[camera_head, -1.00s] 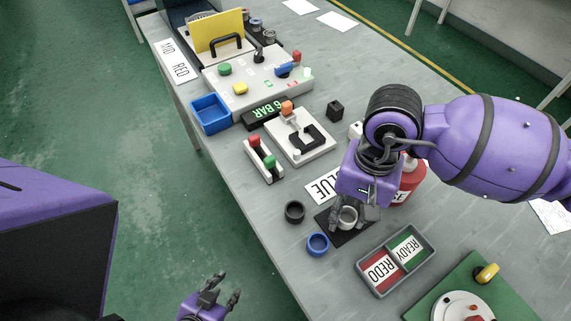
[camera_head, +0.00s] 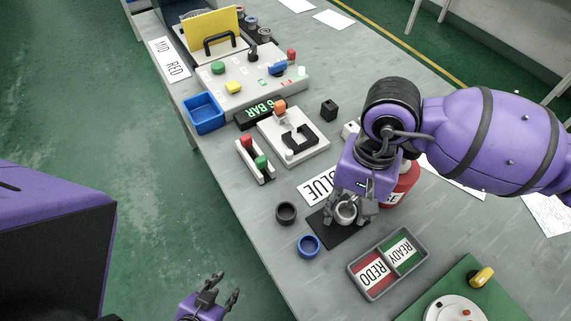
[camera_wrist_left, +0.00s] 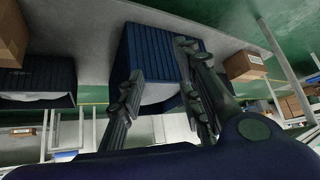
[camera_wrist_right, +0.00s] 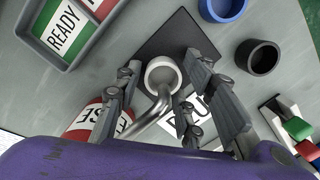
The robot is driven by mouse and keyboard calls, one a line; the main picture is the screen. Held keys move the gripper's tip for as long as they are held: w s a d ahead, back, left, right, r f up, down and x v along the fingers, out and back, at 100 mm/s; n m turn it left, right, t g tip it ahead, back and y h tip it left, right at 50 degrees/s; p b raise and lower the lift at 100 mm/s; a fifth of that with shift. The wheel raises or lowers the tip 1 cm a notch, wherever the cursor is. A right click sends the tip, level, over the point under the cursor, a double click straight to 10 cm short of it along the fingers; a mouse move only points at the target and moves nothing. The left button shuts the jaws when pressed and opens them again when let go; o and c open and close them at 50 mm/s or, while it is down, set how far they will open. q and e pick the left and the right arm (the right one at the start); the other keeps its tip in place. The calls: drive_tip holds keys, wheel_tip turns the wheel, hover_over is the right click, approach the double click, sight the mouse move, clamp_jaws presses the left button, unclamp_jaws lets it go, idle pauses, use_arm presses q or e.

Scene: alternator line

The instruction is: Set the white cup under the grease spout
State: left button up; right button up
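The white cup (camera_head: 346,212) stands upright on a black mat (camera_head: 349,236) on the grey table. In the right wrist view the cup (camera_wrist_right: 162,74) is under the tip of a bent grey grease spout (camera_wrist_right: 155,112), which runs from a red container (camera_wrist_right: 92,122) marked with partly hidden letters. My right gripper (camera_head: 348,208) is low over the mat, its fingers on either side of the cup. The right wrist view shows gaps between the fingers and the cup, so it is open. My left gripper (camera_head: 222,290) is open and empty, over the floor left of the table.
A black cup (camera_head: 286,213) and a blue cup (camera_head: 308,245) stand left of the mat. A grey tray (camera_head: 352,272) marked READY and REDO is in front. A lever panel (camera_head: 305,150), a small switch block (camera_head: 268,177) and a blue bin (camera_head: 203,113) lie further back.

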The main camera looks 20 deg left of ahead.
use_arm(q)
drive_tip(key=shift+w, duration=0.15)
use_arm(e)
drive_tip(key=shift+o, duration=0.5)
drive_tip(key=shift+d, duration=0.1)
drive_tip(key=shift+r, duration=0.25)
use_arm(q)
drive_tip(key=w, duration=0.2)
drive_tip(key=shift+w+d+r+t, duration=0.25)
drive_tip(key=shift+w+d+t, duration=0.05)
drive_tip(key=shift+w, duration=0.1)
use_arm(e)
drive_tip(key=r, duration=0.3)
drive_tip(key=w+r, duration=0.1)
drive_tip(key=r, duration=0.7)
drive_tip(key=shift+w+r, duration=0.2)
drive_tip(key=shift+w, duration=0.05)
